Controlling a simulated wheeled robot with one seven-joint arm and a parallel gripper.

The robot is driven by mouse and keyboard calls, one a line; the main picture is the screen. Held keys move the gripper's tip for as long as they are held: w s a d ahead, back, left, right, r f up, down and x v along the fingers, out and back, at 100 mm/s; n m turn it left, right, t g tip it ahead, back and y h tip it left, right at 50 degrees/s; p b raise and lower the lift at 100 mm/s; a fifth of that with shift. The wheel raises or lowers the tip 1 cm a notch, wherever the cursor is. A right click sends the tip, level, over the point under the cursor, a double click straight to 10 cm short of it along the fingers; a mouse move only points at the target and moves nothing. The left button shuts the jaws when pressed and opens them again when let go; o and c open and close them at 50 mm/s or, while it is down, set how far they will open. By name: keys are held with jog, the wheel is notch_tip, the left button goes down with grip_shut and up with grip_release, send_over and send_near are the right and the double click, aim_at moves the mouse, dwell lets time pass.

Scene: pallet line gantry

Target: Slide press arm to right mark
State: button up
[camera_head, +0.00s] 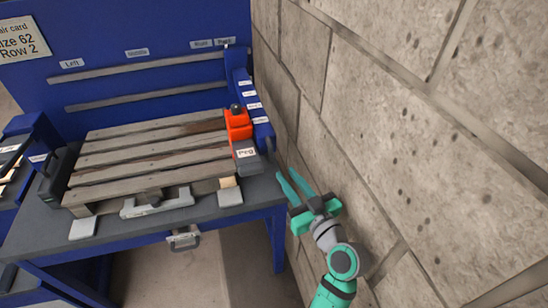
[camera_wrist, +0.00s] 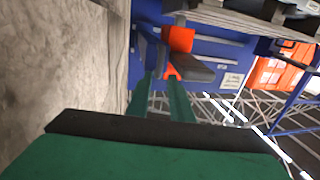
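The blue back panel (camera_head: 110,92) carries two horizontal slots and small marks reading Left (camera_head: 72,63), Middle (camera_head: 137,52), Right (camera_head: 201,43) and what looks like Park (camera_head: 224,41). A blue arm (camera_head: 238,63) with several labels stands at the panel's right end, near the rightmost mark; I take it as the press arm. An orange block (camera_head: 238,124) with a black knob sits beside it, above a grey labelled block. My gripper (camera_head: 287,176) is open and empty, right of the table corner. In the wrist view its fingers (camera_wrist: 160,92) point towards the orange block (camera_wrist: 181,39).
A wooden pallet (camera_head: 150,155) lies on the grey table (camera_head: 130,225). A stone block wall (camera_head: 400,110) rises close along the right, leaving a narrow gap beside the table. A dark clamp-like block (camera_head: 52,180) stands at the pallet's left.

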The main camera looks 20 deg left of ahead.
aim_at(272, 155)
jog(key=x, duration=0.9)
jog(key=shift+w+a+f, duration=0.1)
jog(key=shift+a, duration=0.05)
grip_shut()
